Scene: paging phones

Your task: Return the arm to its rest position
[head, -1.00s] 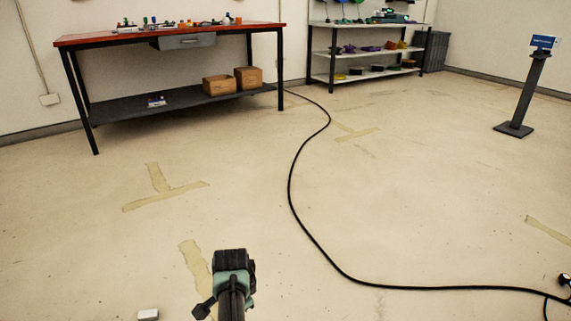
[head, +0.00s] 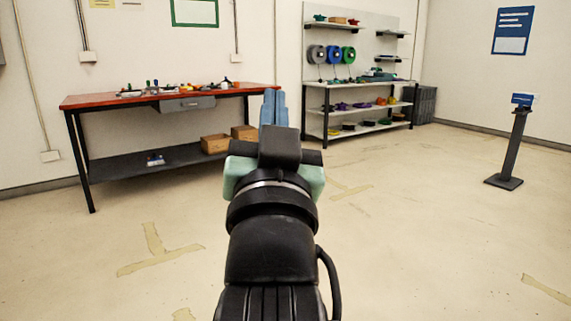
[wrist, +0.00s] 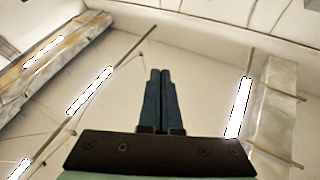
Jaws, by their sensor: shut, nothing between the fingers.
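My gripper (head: 273,106) is raised in the middle of the head view, its blue fingers pointing up and away in front of the red workbench's right end. The fingers are together with nothing between them. In the wrist view my gripper (wrist: 160,85) also shows shut and empty, against the ceiling and its lit lamps. My black and green forearm and wrist fill the lower middle of the head view and hide the floor behind them.
A red-topped workbench (head: 90,101) with small items stands at the left wall. Shelves (head: 345,84) with spools and coloured parts stand behind. A dark post with a blue sign (head: 515,145) stands at right. The floor around my arm looks clear.

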